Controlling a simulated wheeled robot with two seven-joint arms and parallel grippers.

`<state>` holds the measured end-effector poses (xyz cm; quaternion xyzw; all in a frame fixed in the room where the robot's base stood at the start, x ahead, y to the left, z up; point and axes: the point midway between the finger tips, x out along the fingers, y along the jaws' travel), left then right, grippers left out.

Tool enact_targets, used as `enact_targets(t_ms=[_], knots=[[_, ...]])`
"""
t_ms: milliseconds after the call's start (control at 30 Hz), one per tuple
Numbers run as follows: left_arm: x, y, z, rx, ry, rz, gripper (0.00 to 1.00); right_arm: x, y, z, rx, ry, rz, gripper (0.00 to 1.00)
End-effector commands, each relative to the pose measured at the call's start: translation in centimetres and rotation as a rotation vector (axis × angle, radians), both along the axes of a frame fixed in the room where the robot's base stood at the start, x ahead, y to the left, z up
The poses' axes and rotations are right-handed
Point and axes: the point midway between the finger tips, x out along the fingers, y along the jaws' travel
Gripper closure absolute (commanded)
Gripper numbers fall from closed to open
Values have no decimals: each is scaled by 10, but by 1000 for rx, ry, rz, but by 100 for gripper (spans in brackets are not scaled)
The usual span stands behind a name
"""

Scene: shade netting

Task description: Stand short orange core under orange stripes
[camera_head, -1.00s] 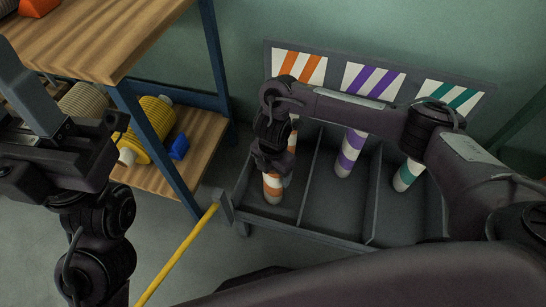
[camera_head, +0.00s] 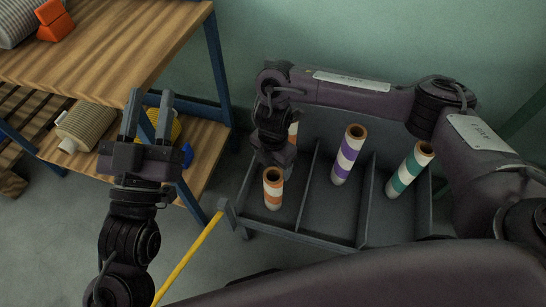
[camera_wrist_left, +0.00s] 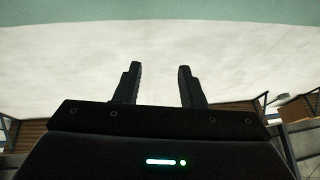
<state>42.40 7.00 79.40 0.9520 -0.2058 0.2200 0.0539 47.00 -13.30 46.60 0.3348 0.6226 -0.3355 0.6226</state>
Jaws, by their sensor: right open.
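A second orange-striped core (camera_head: 294,131) is behind my right wrist, mostly hidden. The orange stripe sign does not show in the head view now. My left gripper (camera_head: 148,110) is raised, open and empty; its spread fingers also show in the left wrist view (camera_wrist_left: 158,86).
A purple-striped core (camera_head: 348,155) and a green-striped core (camera_head: 409,170) stand in the other compartments. A wooden shelf rack (camera_head: 110,45) on the left holds rolls and an orange object (camera_head: 55,20). A yellow bar (camera_head: 190,257) runs to the bin's front left corner.

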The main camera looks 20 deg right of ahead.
Motion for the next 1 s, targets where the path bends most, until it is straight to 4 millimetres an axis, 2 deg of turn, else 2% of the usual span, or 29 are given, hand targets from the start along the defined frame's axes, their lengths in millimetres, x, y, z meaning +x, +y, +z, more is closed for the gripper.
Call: enact_targets(t_ms=[200, 367, 1000], knots=[[8, -6, -40, 75, 184, -5, 64, 0, 0, 10, 0, 0, 0, 27], [9, -8, -57, 103, 252, -8, 64, 0, 0, 13, 0, 0, 0, 27], [9, -8, -61, 109, 268, -8, 64, 0, 0, 13, 0, 0, 0, 27]])
